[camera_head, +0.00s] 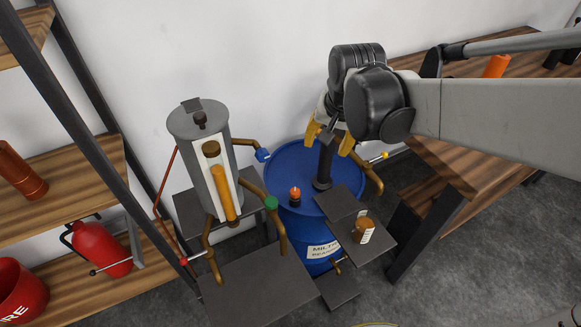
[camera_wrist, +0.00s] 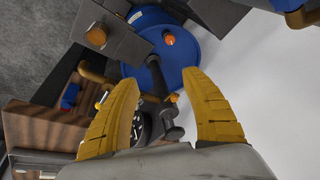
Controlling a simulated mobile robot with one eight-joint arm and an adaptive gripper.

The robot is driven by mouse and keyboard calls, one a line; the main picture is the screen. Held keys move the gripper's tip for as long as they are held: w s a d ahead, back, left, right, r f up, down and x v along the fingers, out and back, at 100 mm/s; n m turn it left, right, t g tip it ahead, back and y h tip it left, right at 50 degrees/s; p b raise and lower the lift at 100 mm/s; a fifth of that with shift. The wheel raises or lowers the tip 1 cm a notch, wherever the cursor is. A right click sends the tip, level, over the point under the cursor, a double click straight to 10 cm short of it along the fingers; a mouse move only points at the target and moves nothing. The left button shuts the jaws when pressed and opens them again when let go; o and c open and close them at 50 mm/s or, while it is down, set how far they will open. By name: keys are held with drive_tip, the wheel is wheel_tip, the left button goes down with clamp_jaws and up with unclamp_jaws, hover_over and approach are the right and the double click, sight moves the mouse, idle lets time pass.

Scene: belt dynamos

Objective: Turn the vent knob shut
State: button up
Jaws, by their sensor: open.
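A blue drum (camera_head: 270,170) stands against the wall. On its lid sits a small black knob with an orange top (camera_head: 295,196), which may be the vent knob; it also shows in the wrist view (camera_wrist: 169,40). A black upright post with a handle (camera_head: 323,167) rises from the lid to its right. My gripper (camera_head: 329,141) is open and empty above the drum, its yellow fingers on either side of the post's upper part. In the wrist view the post (camera_wrist: 158,85) lies between the fingers (camera_wrist: 160,77). I cannot tell whether they touch it. The orange-topped knob is clear of the fingers.
A grey cylinder (camera_head: 187,127) with an amber gauge and brown pipes stands left of the drum. A brown jar (camera_head: 363,229) sits on a dark plate in front right. Shelves with a red extinguisher (camera_head: 98,249) are at left; a wooden bench (camera_head: 450,165) is at right.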

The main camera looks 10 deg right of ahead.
drive_tip(key=w+a+f+m+g, duration=0.1)
drive_tip(key=w+a+f+m, duration=0.1)
drive_tip(key=w+f, duration=0.35)
drive_tip(key=m+g, duration=0.3)
approach(295, 191)
wheel_tip(295, 191, down, 10)
drive_tip(key=b, duration=0.5)
drive_tip(key=shift+f, duration=0.15)
drive_tip(key=c, duration=1.2)
